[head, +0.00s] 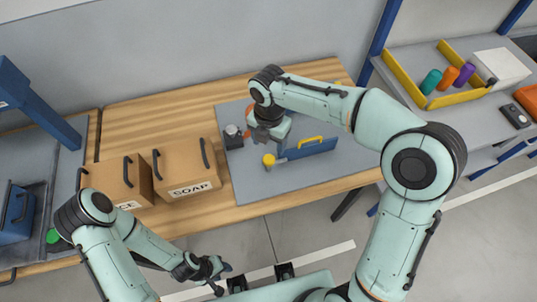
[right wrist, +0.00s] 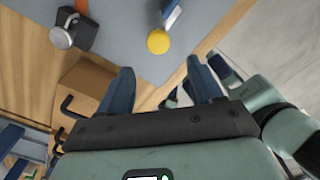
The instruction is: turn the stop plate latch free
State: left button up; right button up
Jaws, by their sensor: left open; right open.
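A blue plate with a yellow handle (head: 306,147) stands on the grey mat (head: 245,185). A yellow knob (head: 268,160) is at its left end; the right wrist view also shows this knob (right wrist: 159,41). A dark block with a silver knob (head: 232,134) is at the mat's left side, and it shows in the right wrist view (right wrist: 70,32) beside an orange strip. Which part is the latch I cannot tell. My right gripper (right wrist: 161,85) is open and empty above the mat, apart from the knobs. My left gripper (head: 222,279) is open and empty, low in front of the table.
Two cardboard boxes with dark handles, one marked SOAP (head: 188,168), stand left of the mat. A yellow-edged tray (head: 412,88) with coloured cylinders is on the right-hand bench. A grey tray with a blue box (head: 15,215) is at the far left. The mat's front is clear.

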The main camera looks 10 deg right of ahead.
aim_at(269, 159)
jog(key=f, duration=0.8)
jog(key=shift+w+f+b, duration=0.25)
jog(key=shift+f+b, duration=0.1)
jog(key=shift+b, duration=0.05)
jog(key=c, duration=1.1)
jog(key=shift+o, duration=0.2)
